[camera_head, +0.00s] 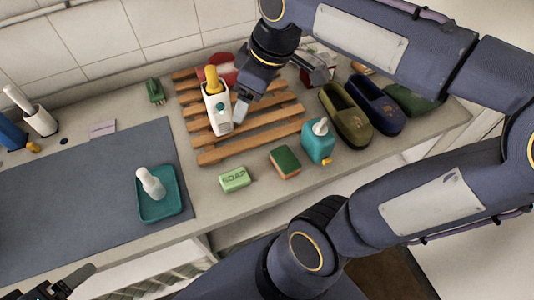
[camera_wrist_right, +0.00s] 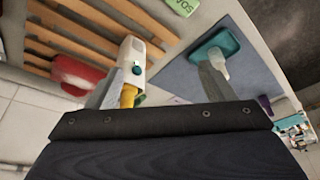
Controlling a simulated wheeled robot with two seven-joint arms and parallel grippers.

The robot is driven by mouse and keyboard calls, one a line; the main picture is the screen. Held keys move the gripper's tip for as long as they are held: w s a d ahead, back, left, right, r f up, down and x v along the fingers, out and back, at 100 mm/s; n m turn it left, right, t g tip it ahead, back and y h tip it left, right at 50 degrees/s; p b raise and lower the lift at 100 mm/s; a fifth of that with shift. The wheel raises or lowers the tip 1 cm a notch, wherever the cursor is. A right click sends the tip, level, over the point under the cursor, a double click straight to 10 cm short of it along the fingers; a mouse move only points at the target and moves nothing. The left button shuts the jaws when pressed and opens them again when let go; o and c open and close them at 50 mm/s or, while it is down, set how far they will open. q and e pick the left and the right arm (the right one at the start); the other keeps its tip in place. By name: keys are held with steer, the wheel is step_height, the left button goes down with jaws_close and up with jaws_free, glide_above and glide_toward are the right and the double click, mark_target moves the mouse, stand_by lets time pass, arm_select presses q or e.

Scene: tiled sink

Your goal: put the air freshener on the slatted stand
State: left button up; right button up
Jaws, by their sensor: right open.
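The air freshener (camera_head: 217,112), a white body with a teal button and yellow top, appears upright on the slatted stand (camera_head: 238,153) of wooden slats. It also shows in the right wrist view (camera_wrist_right: 132,65), close to the left-hand finger. My right gripper (camera_head: 239,112) is open beside it, on its right in the head view; no grip on it is visible. In the right wrist view the fingers (camera_wrist_right: 157,88) are spread apart. My left gripper (camera_head: 72,281) shows only partly at the bottom left, far from the stand; its opening is unclear.
A red item (camera_head: 223,66) lies at the stand's back. Green soap (camera_head: 235,179), a sponge (camera_head: 285,161) and a teal dispenser (camera_head: 317,142) stand in front and right. Shoes (camera_head: 345,115) are further right. A teal tray (camera_head: 152,213) holding a white item is on the grey mat (camera_head: 85,190).

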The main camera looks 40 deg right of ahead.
steer(key=s+a+f+m+t+y, duration=0.1)
steer(key=s+a+f+m+t, duration=0.1)
steer(key=s+f+m, duration=0.5)
steer(key=shift+s+a+f+m+t+y, duration=0.35)
steer(key=shift+s+a+f, duration=0.35)
steer(key=shift+s, duration=0.4)
